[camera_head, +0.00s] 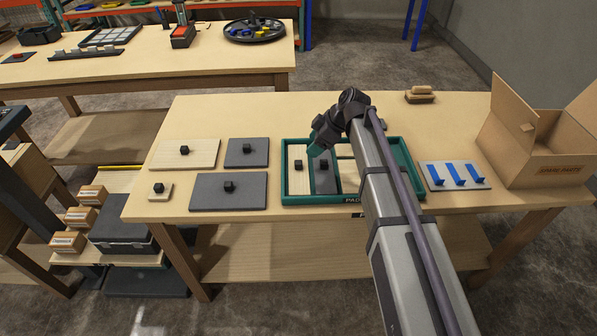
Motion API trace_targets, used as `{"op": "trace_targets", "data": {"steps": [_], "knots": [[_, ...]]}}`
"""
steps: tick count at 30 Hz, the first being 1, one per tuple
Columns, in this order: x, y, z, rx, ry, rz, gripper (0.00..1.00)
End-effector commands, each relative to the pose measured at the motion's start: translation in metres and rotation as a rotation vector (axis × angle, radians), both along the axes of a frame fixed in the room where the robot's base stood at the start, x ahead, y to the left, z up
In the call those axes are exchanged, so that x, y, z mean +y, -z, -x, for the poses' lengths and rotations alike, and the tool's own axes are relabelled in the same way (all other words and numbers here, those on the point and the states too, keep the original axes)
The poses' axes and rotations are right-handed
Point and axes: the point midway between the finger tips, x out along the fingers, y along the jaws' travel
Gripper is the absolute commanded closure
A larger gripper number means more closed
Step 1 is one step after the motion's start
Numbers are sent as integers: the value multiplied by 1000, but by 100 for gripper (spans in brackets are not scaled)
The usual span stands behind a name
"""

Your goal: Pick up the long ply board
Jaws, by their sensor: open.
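A long, pale ply board (172,155) with a black knob lies flat at the left of the near table. A small ply piece (155,195) with a black knob lies below it. Another pale board (297,186) with a knob stands out in the left part of the green tray (300,201), beside a dark board (323,184). My gripper (317,152) is above the tray, well right of the long ply board and apart from it. It looks empty and open; its fingertips are small here, and my arm hides part of the tray.
A panel with blue bars (436,181) and an open cardboard box (540,160) are at right. The table's back left is clear.

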Motion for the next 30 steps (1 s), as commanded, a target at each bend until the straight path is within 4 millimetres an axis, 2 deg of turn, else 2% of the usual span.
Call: {"op": "trace_targets", "data": {"steps": [1,3,10,18,25,30], "knots": [[6,20,-1,0,-1,0,40],[14,33,-1,1,-1,0,40],[21,38,-1,0,2,1,40],[43,82,-3,1,0,1,40],[45,79,-3,2,3,2,40],[45,79,-3,2,3,2,55]]}}
